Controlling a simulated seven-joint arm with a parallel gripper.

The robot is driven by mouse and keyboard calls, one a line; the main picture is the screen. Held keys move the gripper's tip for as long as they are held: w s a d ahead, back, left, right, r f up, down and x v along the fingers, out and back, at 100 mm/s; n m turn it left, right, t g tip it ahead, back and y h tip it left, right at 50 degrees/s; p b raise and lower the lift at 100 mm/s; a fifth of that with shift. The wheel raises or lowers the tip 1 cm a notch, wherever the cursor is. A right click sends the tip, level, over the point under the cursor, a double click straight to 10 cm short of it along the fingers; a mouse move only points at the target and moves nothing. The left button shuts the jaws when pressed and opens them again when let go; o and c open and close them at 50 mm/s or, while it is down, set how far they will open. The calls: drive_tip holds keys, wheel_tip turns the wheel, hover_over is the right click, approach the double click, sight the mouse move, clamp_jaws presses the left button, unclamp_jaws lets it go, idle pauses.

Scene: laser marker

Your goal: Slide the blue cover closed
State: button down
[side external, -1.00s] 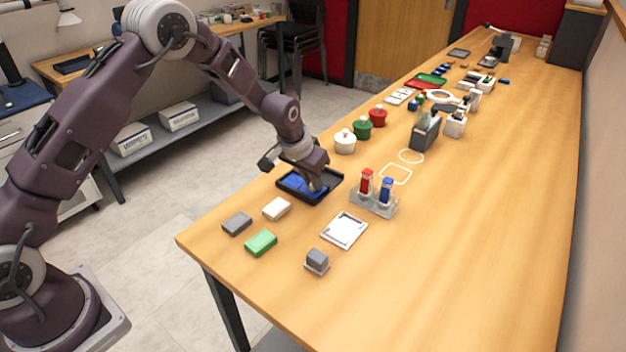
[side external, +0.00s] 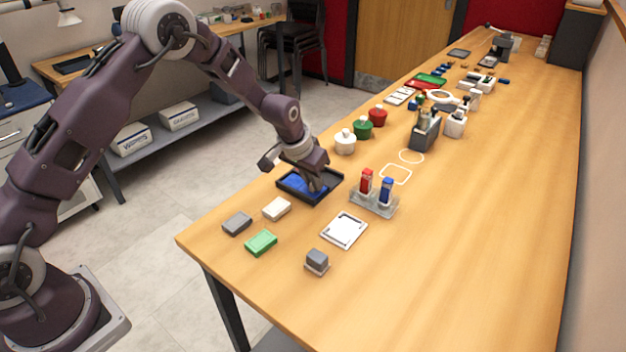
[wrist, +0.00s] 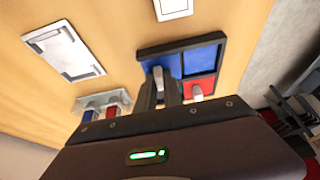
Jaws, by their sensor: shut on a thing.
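A black-framed tray (side external: 294,194) lies on the wooden table, below my gripper (side external: 317,187). The blue cover (side external: 304,183) shows inside its frame. In the wrist view the tray frame (wrist: 221,40) holds blue areas on both sides of a dark divider and a red area (wrist: 206,84) at the lower right. My gripper (wrist: 164,92) reaches down at the tray's lower left in that view. It is shut on the blue cover's handle (wrist: 158,74), a small pale tab. The fingers hide part of the cover and the handle.
A clear stand (side external: 373,203) with a red and a blue bottle is close to the tray's right. A white plate (side external: 344,230) and several small blocks lie nearer the front. White, green and red pots (side external: 363,127) stand behind. The front right table is clear.

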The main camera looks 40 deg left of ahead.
drive_tip(key=shift+a, duration=3.2)
drive_tip(key=c, duration=1.6)
unclamp_jaws()
drive_tip(key=shift+o, duration=0.7)
drive_tip(key=shift+r, duration=0.1)
drive_tip(key=v, duration=0.7)
